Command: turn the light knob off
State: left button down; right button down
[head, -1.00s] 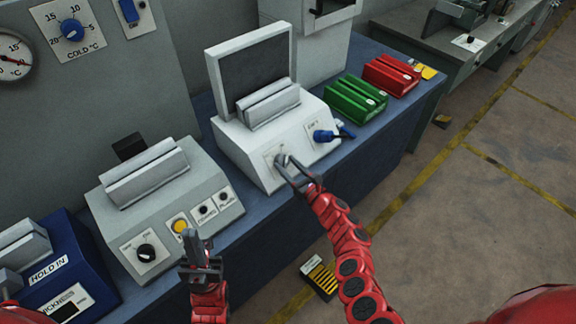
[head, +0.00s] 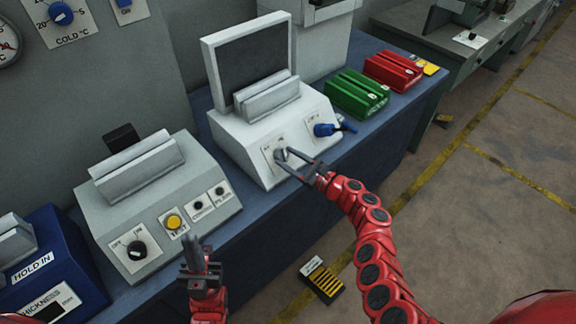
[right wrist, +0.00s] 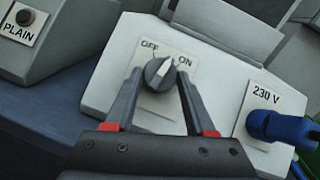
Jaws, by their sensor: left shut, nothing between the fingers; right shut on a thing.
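The light knob (right wrist: 160,72) is a round grey dial on the sloped front of the white lamp box (head: 232,157). OFF is printed to its upper left and ON to its upper right. Its white mark tilts up and right, towards the ON side. In the head view the knob (head: 281,154) is partly covered by my right gripper (head: 283,158). The fingers of my right gripper (right wrist: 160,76) are on either side of the knob and shut on it. My left gripper (head: 192,242) is shut and empty, in front of the grey box with the yellow TEST button.
A blue plug (head: 325,130) sits in the 230 V socket right of the knob. Green (head: 355,92) and red (head: 392,71) blocks stand further right on the blue bench. A grey tester (head: 157,190) with another black knob (head: 137,250) stands to the left.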

jog(key=n+g+b, duration=0.2)
jog(key=n+b, duration=0.1)
jog(key=n+g+y+b, duration=0.1)
jog(key=n+g+b, duration=0.1)
jog(key=n+b, duration=0.1)
jog(key=w+n+g+b, duration=0.1)
jog(key=n+g+b, duration=0.1)
jog(key=n+b, duration=0.2)
jog(key=shift+d+f+y, duration=0.1)
jog(key=shift+d+y, duration=0.15)
jog(key=shift+y, duration=0.05)
jog(key=shift+r+n+g+b, duration=0.2)
jog(key=shift+n+g+b, duration=0.45)
jog(key=shift+b, duration=0.2)
jog(key=shift+r+n, duration=0.1)
jog(key=shift+n, duration=0.15)
jog(key=shift+r, duration=0.1)
jog(key=shift+c, duration=1.2)
grip_release()
jog(key=b+v, duration=0.2)
jog(key=v, duration=1.5)
jog(key=shift+r, duration=0.35)
jog(key=shift+d, duration=0.15)
